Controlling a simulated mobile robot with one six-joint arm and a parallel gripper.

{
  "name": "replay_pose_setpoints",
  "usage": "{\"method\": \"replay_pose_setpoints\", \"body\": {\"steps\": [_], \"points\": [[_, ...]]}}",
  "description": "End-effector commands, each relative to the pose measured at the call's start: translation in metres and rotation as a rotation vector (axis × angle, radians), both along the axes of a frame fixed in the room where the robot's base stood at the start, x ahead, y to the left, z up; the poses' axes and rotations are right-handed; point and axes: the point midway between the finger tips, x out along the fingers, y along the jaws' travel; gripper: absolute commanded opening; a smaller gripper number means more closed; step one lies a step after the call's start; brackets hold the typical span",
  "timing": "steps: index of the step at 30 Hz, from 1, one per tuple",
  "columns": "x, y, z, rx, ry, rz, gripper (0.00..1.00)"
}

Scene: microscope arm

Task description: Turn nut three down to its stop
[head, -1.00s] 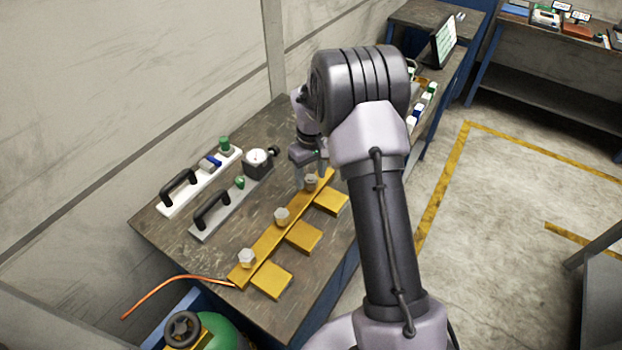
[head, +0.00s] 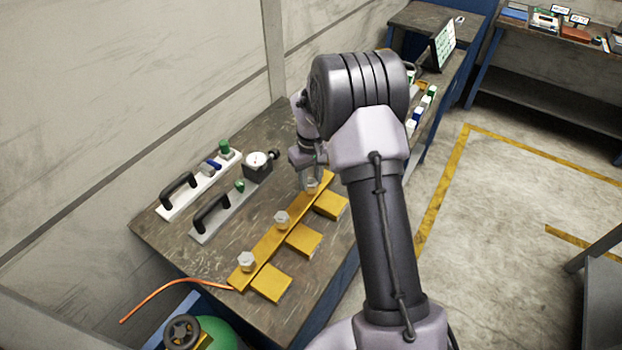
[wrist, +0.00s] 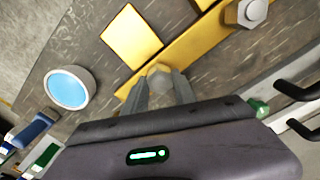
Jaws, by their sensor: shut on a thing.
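A yellow bar (head: 264,245) lies on the bench with three pale grey hex nuts along it. My gripper (head: 311,179) is at the nut at the far end (head: 312,186). In the wrist view my gripper's two fingers (wrist: 159,88) are shut on this nut (wrist: 159,72), one on each side. The fingers point down at the bar. The middle nut (head: 282,217) also shows in the wrist view (wrist: 246,12), and the near nut (head: 246,260) stands free. The underside of the gripped nut is hidden, so any gap to the bar cannot be told.
Yellow plates (head: 304,240) lie along the bar's right side. Left of the bar are a white holder (head: 197,184) and a grey holder (head: 222,214), both with black handles, and a dial gauge (head: 258,166). An orange hose (head: 170,286) runs off the near edge.

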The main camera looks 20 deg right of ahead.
Motion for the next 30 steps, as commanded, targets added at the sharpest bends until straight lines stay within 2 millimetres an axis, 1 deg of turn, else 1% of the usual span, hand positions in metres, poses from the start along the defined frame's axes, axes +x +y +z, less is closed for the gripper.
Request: {"method": "replay_pose_setpoints", "body": {"steps": [5, 24, 30], "points": [[0.0001, -0.0001, 0.0001, 0.0, 0.0, -0.131, 0.0], [0.0005, -0.0002, 0.0, 0.0, -0.002, -0.731, 0.0], [0.0005, -0.0001, 0.0, 0.0, -0.002, -0.888, 0.0]]}}
